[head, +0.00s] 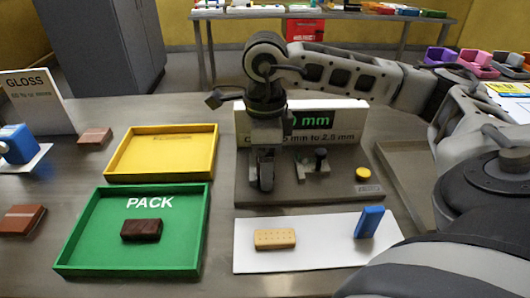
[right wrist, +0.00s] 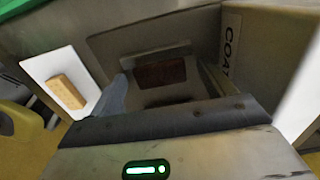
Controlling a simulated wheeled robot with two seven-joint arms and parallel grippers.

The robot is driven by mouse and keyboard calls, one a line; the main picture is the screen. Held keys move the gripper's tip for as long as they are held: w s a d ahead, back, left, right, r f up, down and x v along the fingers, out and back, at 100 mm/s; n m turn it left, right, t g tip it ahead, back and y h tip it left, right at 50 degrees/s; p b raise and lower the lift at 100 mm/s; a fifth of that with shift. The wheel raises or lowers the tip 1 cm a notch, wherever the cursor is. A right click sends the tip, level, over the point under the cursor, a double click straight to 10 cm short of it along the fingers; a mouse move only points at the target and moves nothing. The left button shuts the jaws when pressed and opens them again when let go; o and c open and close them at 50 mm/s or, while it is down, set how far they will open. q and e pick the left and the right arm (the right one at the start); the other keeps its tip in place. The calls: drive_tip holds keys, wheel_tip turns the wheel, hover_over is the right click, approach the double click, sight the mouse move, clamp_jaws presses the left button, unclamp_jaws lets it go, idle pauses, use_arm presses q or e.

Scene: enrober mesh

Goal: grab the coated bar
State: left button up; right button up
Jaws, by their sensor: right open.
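My right gripper (head: 264,172) points down over the grey gauge stand (head: 330,190) in the head view. In the right wrist view my right gripper (right wrist: 168,88) is open, and a brown coated bar (right wrist: 160,73) shows between its fingers, apparently on the stand. I cannot tell whether the fingers touch it. That bar is hidden behind the gripper in the head view. Another dark coated bar (head: 142,230) lies in the green PACK tray (head: 75,250). My left gripper is not in view.
A plain biscuit (head: 275,239) and an upright blue block (head: 369,222) are on a white mat (head: 325,258). An empty yellow tray (head: 125,172) is at left. Reddish-brown bars (head: 95,137) lie farther left. A coating sign (head: 340,125) stands behind the gripper.

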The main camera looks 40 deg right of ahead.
drive_tip(key=shift+c, duration=0.3)
drive_tip(key=c, duration=0.8)
drive_tip(key=shift+r, duration=0.1)
